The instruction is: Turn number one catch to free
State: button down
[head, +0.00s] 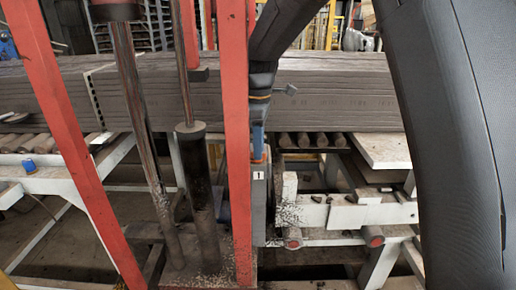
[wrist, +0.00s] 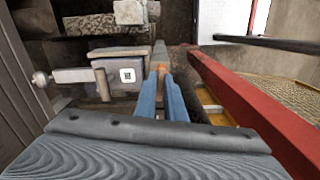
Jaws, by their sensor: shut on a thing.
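The number one catch is a grey housing with a small white "1" label (head: 257,172), low behind the red upright in the head view. In the wrist view its grey box (wrist: 118,73) carries the same label, turned sideways. A pale bar with a round knob (wrist: 85,76) sticks out of the box to the left. My gripper (head: 258,150) reaches down from above to the top of the catch. In the wrist view its blue fingers (wrist: 162,80) are closed around a small orange piece beside the box. The fingers hide most of that piece.
A red upright (head: 236,130) stands close left of my gripper in the head view. A red beam (wrist: 255,100) runs close right of the fingers in the wrist view. Dark cylinders (head: 200,180) stand further left.

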jog(key=shift+r+n, duration=0.1)
jog(key=shift+n, duration=0.9)
jog(key=c, duration=1.8)
grip_release()
jog(key=shift+c, duration=0.2)
jog(key=shift+r+b, duration=1.3)
jog(key=shift+r, duration=2.6)
